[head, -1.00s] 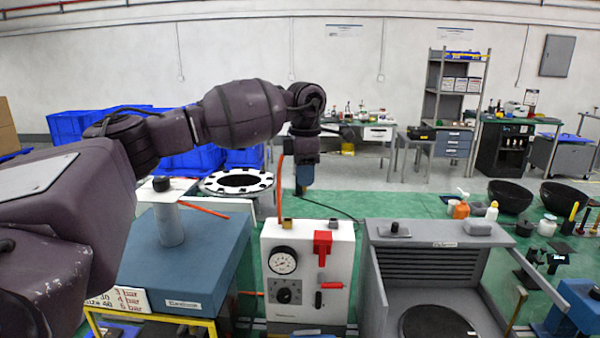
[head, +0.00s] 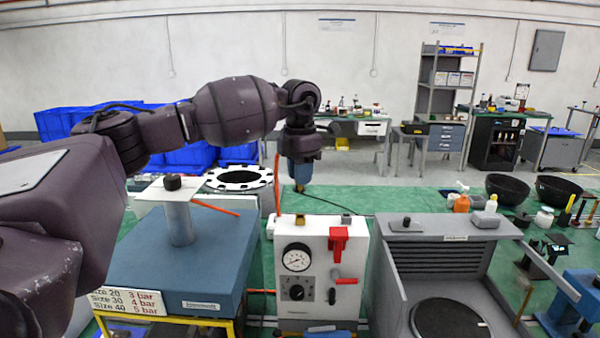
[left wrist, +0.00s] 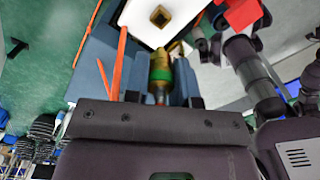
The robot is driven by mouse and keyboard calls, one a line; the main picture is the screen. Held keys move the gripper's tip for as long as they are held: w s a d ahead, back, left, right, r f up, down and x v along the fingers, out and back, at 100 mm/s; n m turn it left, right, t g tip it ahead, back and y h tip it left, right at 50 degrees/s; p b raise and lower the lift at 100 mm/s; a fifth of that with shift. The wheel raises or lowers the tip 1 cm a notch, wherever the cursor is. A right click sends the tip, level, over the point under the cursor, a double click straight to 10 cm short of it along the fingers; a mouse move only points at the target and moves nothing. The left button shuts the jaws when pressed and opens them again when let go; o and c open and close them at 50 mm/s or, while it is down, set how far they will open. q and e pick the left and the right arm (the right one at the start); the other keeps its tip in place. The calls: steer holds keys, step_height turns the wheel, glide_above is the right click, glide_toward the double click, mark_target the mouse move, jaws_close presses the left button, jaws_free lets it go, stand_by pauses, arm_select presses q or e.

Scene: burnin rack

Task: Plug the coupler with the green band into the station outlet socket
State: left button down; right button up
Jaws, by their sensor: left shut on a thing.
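My left gripper (head: 299,183) hangs fingers down from its arm, behind and above the white station panel in the head view. In the left wrist view its blue fingers (left wrist: 161,88) are shut on the coupler with the green band (left wrist: 161,74), which has a brass-coloured end. The coupler is hardly visible in the head view. The station outlet socket, a square brass fitting (left wrist: 160,16), shows on the white top face in the left wrist view, just beyond the coupler's end. It also shows on the station's top in the head view (head: 300,218). A gap separates them. My right gripper is not in view.
The white station panel (head: 318,258) carries a gauge, a black knob and a red valve handle (head: 338,244). A blue bench (head: 205,260) with a grey post stands left, a grey open-fronted unit (head: 440,232) right. An orange hose (left wrist: 117,60) runs beside the gripper.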

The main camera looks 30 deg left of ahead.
mark_target(300, 190)
arm_select(q)
steer(key=shift+d, duration=0.1)
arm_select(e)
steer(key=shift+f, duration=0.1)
arm_select(q)
steer(key=shift+f+b, duration=1.5)
steer(key=shift+f, duration=1.3)
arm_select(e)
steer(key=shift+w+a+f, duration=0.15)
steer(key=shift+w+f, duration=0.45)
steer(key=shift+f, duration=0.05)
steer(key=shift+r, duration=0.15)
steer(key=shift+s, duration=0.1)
arm_select(q)
steer(key=shift+f+b, duration=0.4)
steer(key=shift+f, duration=0.6)
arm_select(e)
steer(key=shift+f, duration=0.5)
arm_select(q)
steer(key=c, duration=0.9)
jaws_free()
steer(key=shift+o, duration=0.2)
